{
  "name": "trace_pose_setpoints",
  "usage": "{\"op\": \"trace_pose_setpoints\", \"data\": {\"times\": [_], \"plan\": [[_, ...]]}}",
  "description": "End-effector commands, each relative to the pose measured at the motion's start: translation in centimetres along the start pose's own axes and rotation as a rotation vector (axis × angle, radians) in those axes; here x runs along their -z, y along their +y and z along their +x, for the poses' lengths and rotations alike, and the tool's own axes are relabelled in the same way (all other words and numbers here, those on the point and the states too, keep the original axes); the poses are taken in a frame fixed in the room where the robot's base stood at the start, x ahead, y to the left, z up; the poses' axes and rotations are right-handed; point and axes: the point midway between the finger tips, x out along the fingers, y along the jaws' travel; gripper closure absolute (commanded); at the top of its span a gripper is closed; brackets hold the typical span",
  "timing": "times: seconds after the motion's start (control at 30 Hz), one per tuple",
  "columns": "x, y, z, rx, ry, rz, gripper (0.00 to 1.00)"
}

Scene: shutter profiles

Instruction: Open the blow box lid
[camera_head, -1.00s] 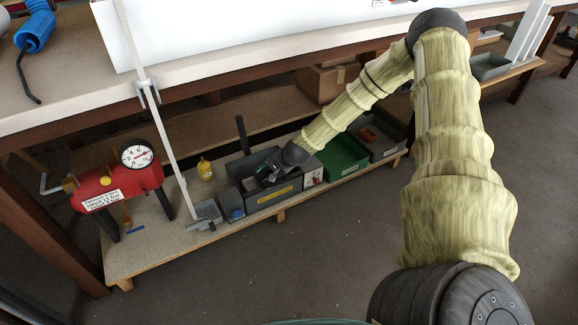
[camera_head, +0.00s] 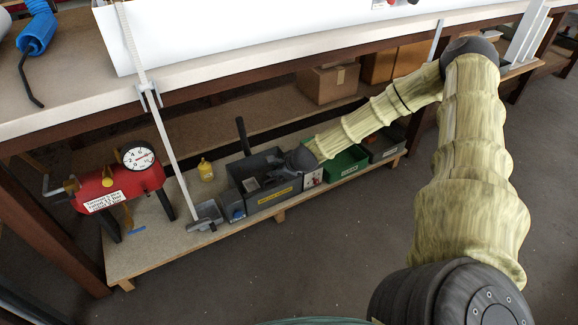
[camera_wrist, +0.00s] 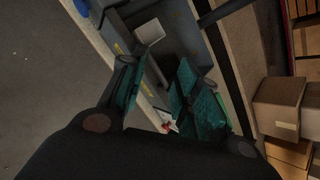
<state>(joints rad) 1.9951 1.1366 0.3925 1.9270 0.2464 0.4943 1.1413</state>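The blow box is most likely the dark grey box (camera_head: 262,200) with a yellow label on the low shelf; it also shows at the top of the wrist view (camera_wrist: 186,32). A pale square patch shows on or in it. I cannot tell a separate lid or its position. My gripper (camera_head: 278,172) is at the box's right end, its fingers small and dark in the head view.
A green bin (camera_head: 346,163) and a grey bin (camera_head: 384,151) stand right of the box. A yellow bottle (camera_head: 205,170) and a red tank with a gauge (camera_head: 108,188) are to its left. A black post (camera_head: 243,136) rises behind. Cardboard boxes (camera_head: 328,83) sit under the bench.

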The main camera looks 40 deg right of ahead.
Motion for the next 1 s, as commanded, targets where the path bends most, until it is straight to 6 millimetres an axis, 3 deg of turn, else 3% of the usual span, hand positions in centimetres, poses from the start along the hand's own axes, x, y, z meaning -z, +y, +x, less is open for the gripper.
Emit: {"op": "trace_pose_setpoints", "data": {"times": [0.6,1.0], "plan": [[2.4,-1.5,-2.4,0.087,0.042,0.624,0.68],[2.9,-1.8,-2.8,0.105,0.048,0.732,0.68]]}}
